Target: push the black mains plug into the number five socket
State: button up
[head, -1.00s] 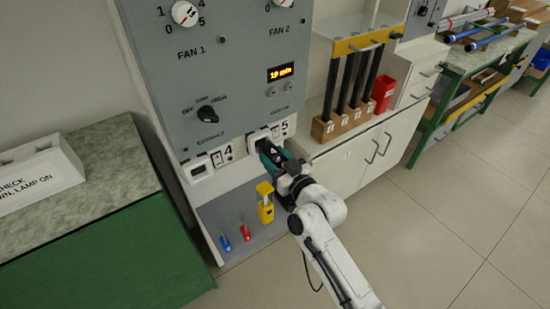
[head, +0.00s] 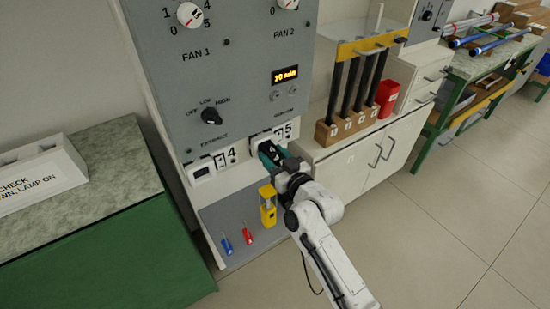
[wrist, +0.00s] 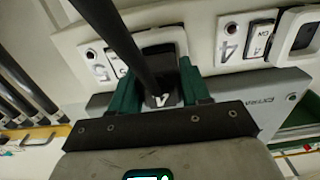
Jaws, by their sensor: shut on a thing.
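My gripper (head: 268,154) has teal-green fingers shut on the black mains plug (wrist: 160,98). It is at the white number five socket (head: 256,139), low on the grey panel. In the wrist view the plug sits between the two fingers, in front of the white-framed number five socket (wrist: 150,38), with a pale mark on its back. Most of the plug is hidden in the head view. I cannot tell whether its pins are in the socket or a gap is left.
The number four socket (head: 201,172) is empty, left of five. Below hang a yellow tester (head: 267,206), a red screwdriver (head: 248,233) and a blue one (head: 227,244). A wooden block with dark rods (head: 345,125) and a red bin (head: 387,98) stand right.

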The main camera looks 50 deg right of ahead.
jog(key=shift+w+d, duration=0.15)
jog(key=shift+w, duration=0.35)
jog(key=o, duration=1.2)
jog(key=shift+o, duration=0.2)
jog(key=b+v, duration=0.1)
jog(key=v, duration=0.9)
jog(key=shift+s, duration=0.4)
jog(key=s+a+f+n+g+y, duration=0.1)
jog(key=a+f+n+g+y, duration=0.1)
jog(key=a+f+g+y, duration=0.35)
jog(key=s+a+f+g, duration=0.1)
jog(key=s+a+g, duration=0.1)
jog(key=s, duration=0.4)
jog(key=s+a+f+g+p, duration=0.1)
jog(key=s+a+f+g, duration=0.1)
jog(key=s+g, duration=0.3)
jog(key=s+a+f+g+p, duration=0.1)
jog(key=s+a+f+g, duration=0.1)
jog(key=s, duration=0.5)
jog(key=shift+a+n+g+h, duration=0.4)
jog(key=shift+a+g, duration=0.4)
jog(key=shift+g, duration=0.15)
